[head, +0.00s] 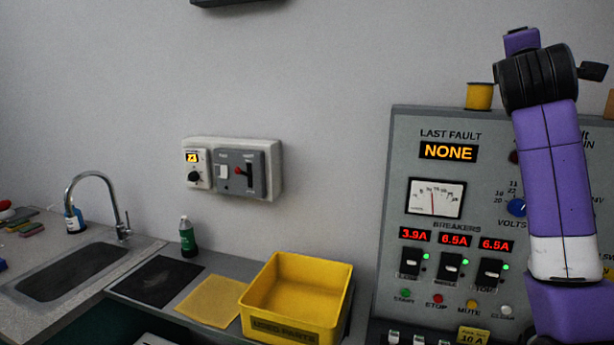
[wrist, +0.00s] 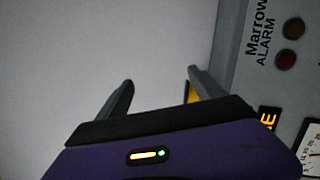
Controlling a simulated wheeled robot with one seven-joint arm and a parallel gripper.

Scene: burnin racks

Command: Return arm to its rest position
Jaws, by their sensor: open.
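My purple arm stands raised at the right of the head view, in front of the grey burn-in panel (head: 393,200). Its black wrist is near the top of that panel. In the wrist view my gripper (wrist: 160,85) has its two dark fingers apart with nothing between them. Plain wall is behind the fingers. The gripper's fingers cannot be made out in the head view. The panel also shows at the right of the wrist view (wrist: 262,75), with an alarm label and two unlit round lamps.
A yellow used-parts bin (head: 290,331) stands on the grey bench left of the panel. A green bottle (head: 187,237), a black mat (head: 155,281) and a yellow mat (head: 212,300) are beside it. A sink (head: 75,272) is at the left. A yellow cylinder (head: 479,96) stands on the panel top.

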